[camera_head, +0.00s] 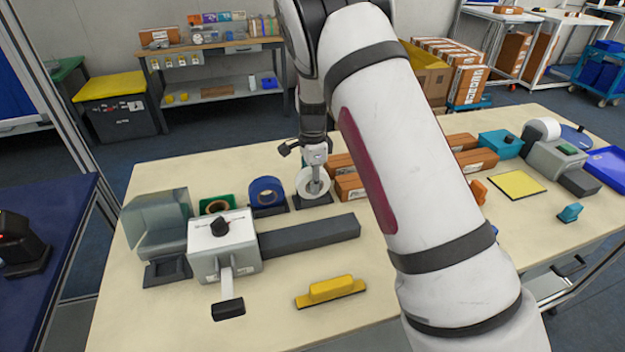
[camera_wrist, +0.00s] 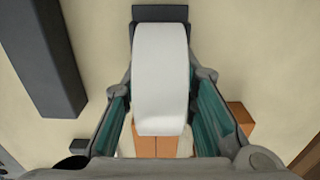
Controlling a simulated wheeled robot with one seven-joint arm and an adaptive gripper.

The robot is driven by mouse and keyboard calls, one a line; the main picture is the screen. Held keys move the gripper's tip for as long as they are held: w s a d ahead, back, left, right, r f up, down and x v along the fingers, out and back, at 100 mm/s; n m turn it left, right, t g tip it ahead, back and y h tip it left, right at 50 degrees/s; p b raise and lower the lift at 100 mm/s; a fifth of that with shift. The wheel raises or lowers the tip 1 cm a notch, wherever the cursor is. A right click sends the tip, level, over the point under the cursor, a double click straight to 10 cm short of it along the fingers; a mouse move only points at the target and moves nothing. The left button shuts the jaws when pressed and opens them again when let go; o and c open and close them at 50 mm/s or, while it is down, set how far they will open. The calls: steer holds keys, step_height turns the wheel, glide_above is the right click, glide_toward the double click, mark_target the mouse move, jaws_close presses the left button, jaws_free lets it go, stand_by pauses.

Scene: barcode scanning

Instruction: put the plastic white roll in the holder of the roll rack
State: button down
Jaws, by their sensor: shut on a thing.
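The white roll (camera_head: 311,183) stands upright at the dark holder (camera_head: 317,199), on the right end of a row of rolls. The roll (camera_wrist: 161,75) fills the middle of the wrist view, with the dark holder (camera_wrist: 160,13) showing at its far end. My gripper (camera_head: 316,165) points down over the roll. In the wrist view my gripper (camera_wrist: 160,105) has its two teal-padded fingers on either side of the roll, shut on it. Whether the roll rests fully in the holder is hidden.
A blue roll (camera_head: 266,191) and a green roll (camera_head: 215,205) stand to the left. A grey machine with a long dark bar (camera_head: 310,235) lies in front. Brown boxes (camera_head: 350,187) are close on the right. A yellow block (camera_head: 331,290) lies near the front.

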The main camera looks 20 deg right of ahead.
steer(key=c, duration=1.2)
jaws_free()
steer(key=shift+r, duration=0.1)
step_height(320, 180, up, 12)
steer(key=shift+f, duration=0.1)
